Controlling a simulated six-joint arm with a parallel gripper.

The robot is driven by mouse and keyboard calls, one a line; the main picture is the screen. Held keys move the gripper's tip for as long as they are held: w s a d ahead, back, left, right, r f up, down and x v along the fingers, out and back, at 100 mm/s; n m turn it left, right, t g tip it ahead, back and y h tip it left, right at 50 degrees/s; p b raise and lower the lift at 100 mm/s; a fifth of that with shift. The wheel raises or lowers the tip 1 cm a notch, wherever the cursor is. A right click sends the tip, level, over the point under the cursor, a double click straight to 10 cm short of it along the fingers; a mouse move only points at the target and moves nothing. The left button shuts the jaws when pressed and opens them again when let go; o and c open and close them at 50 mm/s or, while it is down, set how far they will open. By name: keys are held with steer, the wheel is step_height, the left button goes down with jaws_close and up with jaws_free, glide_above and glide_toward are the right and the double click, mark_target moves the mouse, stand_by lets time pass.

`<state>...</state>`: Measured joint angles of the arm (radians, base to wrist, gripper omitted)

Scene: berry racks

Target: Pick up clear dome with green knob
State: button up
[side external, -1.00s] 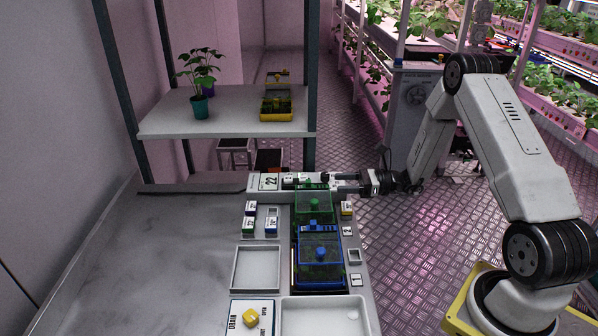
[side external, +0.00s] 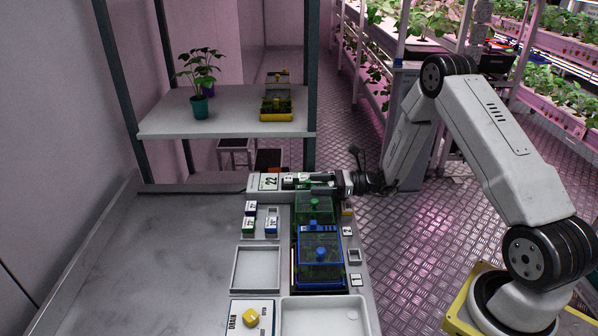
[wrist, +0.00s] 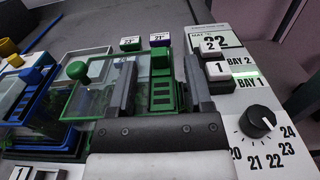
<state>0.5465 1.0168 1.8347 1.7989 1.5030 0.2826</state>
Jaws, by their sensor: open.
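The clear dome (wrist: 95,74) with a round green knob (wrist: 77,70) sits on a green-framed tray (wrist: 161,93) in the wrist view. In the side view the dome (side external: 314,208) is behind the blue-framed one. My gripper (wrist: 160,62) is open and empty. Its fingers show on either side of the tray's slotted green end, with the knob to the left of the left finger. In the side view my gripper (side external: 325,182) is at the bench's far end, just beyond the dome. Whether a finger touches the tray is unclear.
A clear dome with a blue knob (side external: 320,252) stands in front of the green one. A black dial (wrist: 258,122) and bay switches (wrist: 218,70) are right of the gripper. Small labelled blocks (side external: 249,223) stand left. The left bench (side external: 150,260) is bare.

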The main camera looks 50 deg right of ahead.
stand_by(0.5)
jaws_close()
steer(key=shift+w+r, duration=0.1)
steer(key=shift+r, duration=0.6)
steer(key=s+a+r, duration=0.2)
steer(key=s+r, duration=0.9)
steer(key=s, duration=0.3)
steer(key=shift+r, duration=0.3)
steer(key=shift+w+a, duration=0.1)
steer(key=shift+w, duration=0.05)
